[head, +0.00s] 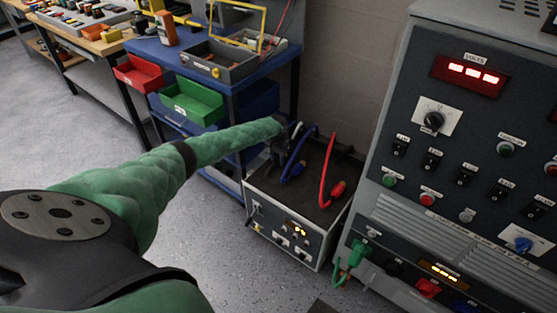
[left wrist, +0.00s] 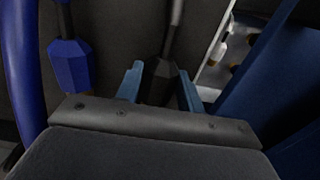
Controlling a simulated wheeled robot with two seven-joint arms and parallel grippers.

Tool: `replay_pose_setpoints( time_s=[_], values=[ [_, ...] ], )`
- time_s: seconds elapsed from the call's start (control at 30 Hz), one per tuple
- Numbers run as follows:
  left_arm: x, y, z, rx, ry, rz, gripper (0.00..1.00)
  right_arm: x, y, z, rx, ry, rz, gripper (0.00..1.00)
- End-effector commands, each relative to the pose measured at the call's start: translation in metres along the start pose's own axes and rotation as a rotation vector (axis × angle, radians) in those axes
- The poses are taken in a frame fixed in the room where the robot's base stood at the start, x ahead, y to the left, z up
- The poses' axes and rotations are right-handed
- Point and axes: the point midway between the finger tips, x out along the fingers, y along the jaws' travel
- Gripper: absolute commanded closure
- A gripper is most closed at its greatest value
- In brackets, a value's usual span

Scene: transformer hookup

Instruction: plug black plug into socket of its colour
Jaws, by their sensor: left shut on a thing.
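My left gripper (head: 279,155) is over the back left of the top of the grey-white transformer box (head: 285,242). In the left wrist view the gripper (left wrist: 160,92) has its two blue fingers on either side of a black plug (left wrist: 162,78) and is shut on it. The plug's cable runs up from it. In the head view the plug cannot be told apart from the dark gripper. The black socket (head: 394,269) is in the low panel of the large grey cabinet, to the right of a green plug (head: 360,249) seated there. My right gripper is not in view.
A blue plug (head: 293,171) and a red plug (head: 338,189) with cables rest on the box top; the blue one (left wrist: 70,66) is left of my gripper in the wrist view. Red (head: 428,288) and blue (head: 465,304) sockets continue the panel row. A blue bench (head: 258,78) stands behind.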

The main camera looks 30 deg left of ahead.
Motion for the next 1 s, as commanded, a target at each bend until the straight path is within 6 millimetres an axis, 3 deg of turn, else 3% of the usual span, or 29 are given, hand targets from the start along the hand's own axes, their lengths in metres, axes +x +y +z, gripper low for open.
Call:
replay_pose_setpoints(
  time_s=[1.0],
  values=[
    [-0.060,0.000,0.000,0.000,0.001,0.000,0.82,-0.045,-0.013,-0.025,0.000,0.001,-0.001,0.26]
  ],
)
